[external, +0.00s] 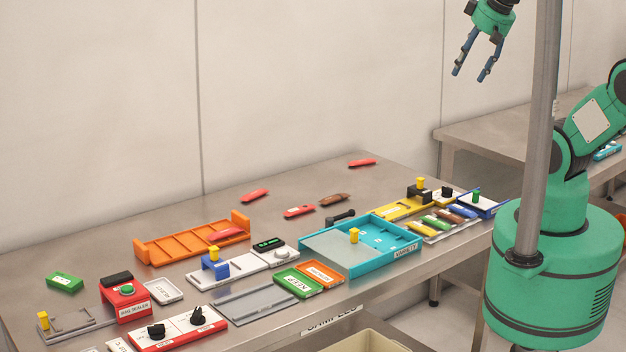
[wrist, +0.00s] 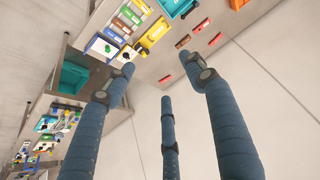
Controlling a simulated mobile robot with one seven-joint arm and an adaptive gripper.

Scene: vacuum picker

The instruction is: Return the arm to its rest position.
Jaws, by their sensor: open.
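My gripper (external: 472,60) is at the top of the external view, raised high above the back right of the steel table. Its blue fingers point down and are spread apart, with nothing between them. In the wrist view my gripper (wrist: 165,85) shows several blue fingers spread apart and empty, with the table far beyond them. My green arm shows at the right of the external view, partly behind a grey post.
The steel table (external: 290,190) holds an orange rack (external: 165,250), a teal tray (external: 400,255), a red bag sealer (external: 122,300), and several loose red pieces. A second table (external: 480,130) stands behind at right. The grey post (external: 541,110) stands before my arm. Air around the gripper looks clear.

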